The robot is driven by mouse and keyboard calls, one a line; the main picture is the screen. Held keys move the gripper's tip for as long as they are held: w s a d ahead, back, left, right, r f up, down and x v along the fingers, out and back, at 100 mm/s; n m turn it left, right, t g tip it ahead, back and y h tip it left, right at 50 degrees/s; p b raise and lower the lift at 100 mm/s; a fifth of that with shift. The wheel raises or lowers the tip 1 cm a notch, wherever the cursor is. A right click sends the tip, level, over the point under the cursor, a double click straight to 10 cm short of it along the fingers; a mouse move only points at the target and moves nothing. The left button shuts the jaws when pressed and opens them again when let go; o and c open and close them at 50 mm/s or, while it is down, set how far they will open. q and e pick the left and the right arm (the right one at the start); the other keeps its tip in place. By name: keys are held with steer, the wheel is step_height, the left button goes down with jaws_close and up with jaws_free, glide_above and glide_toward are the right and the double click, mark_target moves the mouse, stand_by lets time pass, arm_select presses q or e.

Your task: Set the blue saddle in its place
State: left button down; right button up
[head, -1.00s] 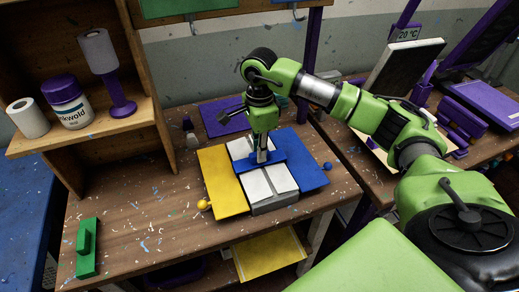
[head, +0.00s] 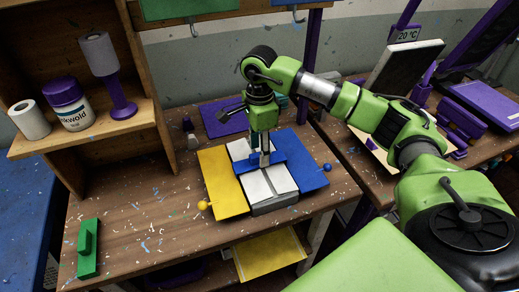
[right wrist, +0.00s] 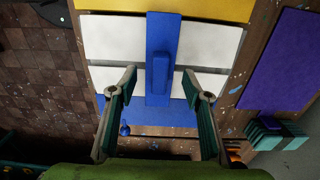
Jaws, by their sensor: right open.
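The blue saddle (right wrist: 163,35) is a flat blue bar with a raised grip. It lies across the white panels (right wrist: 112,38) of the hinged screen, over the dark seam between them, from the yellow panel side to the blue panel (head: 308,172) side. It also shows in the head view (head: 276,158), partly hidden by my right gripper. My right gripper (right wrist: 160,82) is open, its fingers on either side of the saddle's grip and apart from it. In the head view my right gripper (head: 262,160) points down over the screen. My left gripper is out of view.
The yellow panel (head: 222,183) lies left of the white ones. A green handled block (head: 88,250) is at the front left. A wooden shelf (head: 125,122) holds rolls and a jar. A purple sheet (head: 222,117) lies behind. The front left tabletop is mostly clear.

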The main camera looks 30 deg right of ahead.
step_height(320, 180, up, 7)
steer(key=p, duration=0.4)
steer(key=shift+r, duration=0.15)
stand_by(0.6)
